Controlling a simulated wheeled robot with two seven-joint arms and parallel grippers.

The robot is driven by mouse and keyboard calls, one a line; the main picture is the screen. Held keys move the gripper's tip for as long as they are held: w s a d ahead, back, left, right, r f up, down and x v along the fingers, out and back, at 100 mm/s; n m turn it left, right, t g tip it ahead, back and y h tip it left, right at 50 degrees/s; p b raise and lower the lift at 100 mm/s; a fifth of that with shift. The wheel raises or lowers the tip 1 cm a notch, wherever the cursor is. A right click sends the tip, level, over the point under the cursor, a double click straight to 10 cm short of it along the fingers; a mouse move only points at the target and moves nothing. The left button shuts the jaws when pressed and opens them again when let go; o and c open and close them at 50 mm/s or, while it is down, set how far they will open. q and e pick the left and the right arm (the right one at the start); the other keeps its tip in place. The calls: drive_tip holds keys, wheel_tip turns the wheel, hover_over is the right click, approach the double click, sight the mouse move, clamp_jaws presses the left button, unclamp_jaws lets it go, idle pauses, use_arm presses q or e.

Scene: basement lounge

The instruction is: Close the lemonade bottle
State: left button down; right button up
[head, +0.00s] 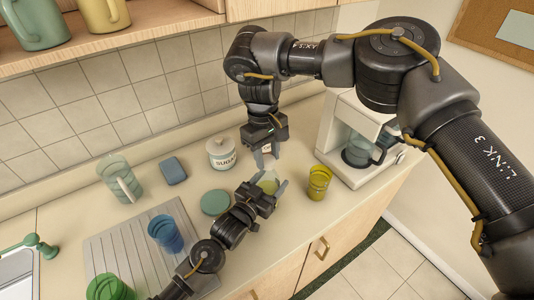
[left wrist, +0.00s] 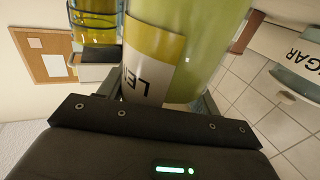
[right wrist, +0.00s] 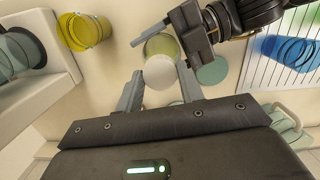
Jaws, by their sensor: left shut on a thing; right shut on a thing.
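The lemonade bottle (left wrist: 190,45) is yellow-green with a yellow-and-white label that starts with "LE". In the head view it (head: 268,184) is mostly hidden by my left gripper (head: 267,188), which is shut around its body above the counter. My right gripper (head: 265,160) points down just beyond the bottle in the head view. In the right wrist view, it is shut on a round white cap (right wrist: 160,73). The bottle's body (right wrist: 161,45) shows partly behind the cap. I cannot tell whether the cap touches the bottle's mouth.
A sugar jar (head: 221,154), teal disc (head: 215,203) and yellow cup (head: 319,183) stand close by. The coffee machine (head: 345,140) is at the right. A blue sponge (head: 173,171), clear pitcher (head: 121,181), drying rack (head: 125,238) and blue cup (head: 166,235) are at the left.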

drive_tip(key=m, duration=0.5)
drive_tip(key=m+y, duration=0.1)
drive_tip(key=m, duration=0.3)
drive_tip(key=o, duration=0.9)
drive_tip(key=shift+r, duration=2.25)
